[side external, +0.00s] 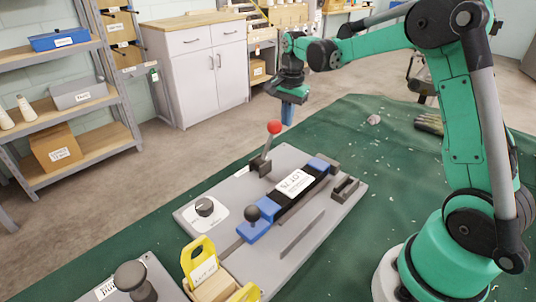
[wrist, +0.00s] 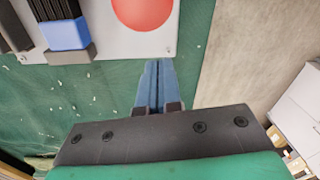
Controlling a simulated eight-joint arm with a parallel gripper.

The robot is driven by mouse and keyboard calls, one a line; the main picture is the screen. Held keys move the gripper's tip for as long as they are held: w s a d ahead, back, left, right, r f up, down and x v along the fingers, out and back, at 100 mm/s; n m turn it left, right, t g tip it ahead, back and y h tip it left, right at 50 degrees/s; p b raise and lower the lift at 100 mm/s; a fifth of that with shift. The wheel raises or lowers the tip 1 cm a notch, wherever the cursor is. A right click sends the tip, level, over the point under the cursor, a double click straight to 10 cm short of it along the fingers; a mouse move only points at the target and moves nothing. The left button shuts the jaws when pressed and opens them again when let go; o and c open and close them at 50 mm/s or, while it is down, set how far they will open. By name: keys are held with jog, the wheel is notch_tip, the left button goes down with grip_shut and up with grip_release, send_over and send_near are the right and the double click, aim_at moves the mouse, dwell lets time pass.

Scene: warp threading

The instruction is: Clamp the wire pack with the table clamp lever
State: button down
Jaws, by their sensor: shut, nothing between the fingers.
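The table clamp lever (side external: 266,146) stands raised, leaning slightly right, with a red ball knob (side external: 274,127) on top and a black base on the grey plate (side external: 300,237). The wire pack (side external: 312,172) appears to be the dark strip with a white label and blue ends, lying along the plate beside the lever. My gripper (side external: 287,123) has blue fingers pointing down, shut and empty, above and beyond the knob. In the wrist view the fingers (wrist: 158,62) are together, and the red knob (wrist: 142,8) is past their tips, apart from them. A blue block (wrist: 67,33) shows at the left there.
A black knob (side external: 205,207) and a ball-topped blue block (side external: 252,222) sit on the plate. Gloves (side external: 429,124) lie at the back.

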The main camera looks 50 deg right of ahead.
jog(key=shift+s+a+r, duration=0.15)
jog(key=shift+a+r, duration=0.1)
jog(key=shift+a, duration=0.35)
jog(key=shift+s+a+r, duration=0.1)
jog(key=shift+a+r, duration=0.1)
jog(key=shift+a, duration=0.4)
jog(key=shift+a+r+h, duration=0.25)
jog(key=shift+a+h, duration=0.05)
